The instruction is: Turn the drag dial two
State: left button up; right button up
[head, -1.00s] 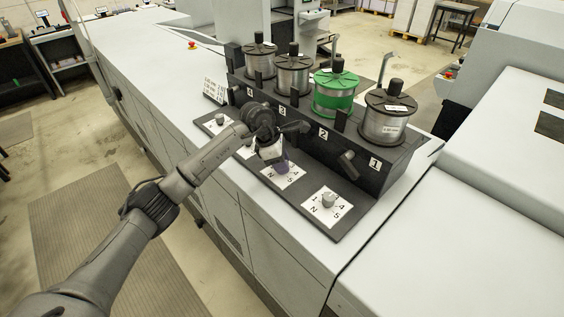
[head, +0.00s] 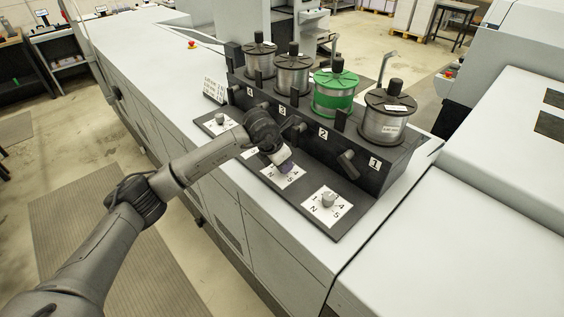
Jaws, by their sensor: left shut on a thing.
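Dial two's white plate (head: 281,178) lies on the black panel, in front of the spool position labelled 2 (head: 323,134). My left gripper (head: 286,167) points down over this plate and is shut at the dial; the knob itself is hidden behind the gripper. Some numbers on the plate show around the fingers. Dial one (head: 328,199), a grey knob on a white numbered plate, sits to the right and is untouched. My right gripper is not in view.
Several wire spools stand on the black rack behind the dials, one of them green (head: 334,95). Another dial (head: 220,121) is at the panel's far left. A black lever (head: 347,163) sticks out from the rack near dial one. The white machine top (head: 440,235) on the right is clear.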

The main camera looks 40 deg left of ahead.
pick_arm(q)
jog(key=shift+n+y, duration=0.4)
jog(key=shift+n, duration=0.8)
jog(key=o, duration=0.9)
jog(key=shift+r, duration=0.1)
jog(key=v, duration=0.6)
jog(key=b+v, duration=0.1)
jog(key=v, duration=0.6)
jog(key=shift+s+d+r, duration=0.15)
jog(key=shift+s+r, duration=0.05)
jog(key=shift+r, duration=0.1)
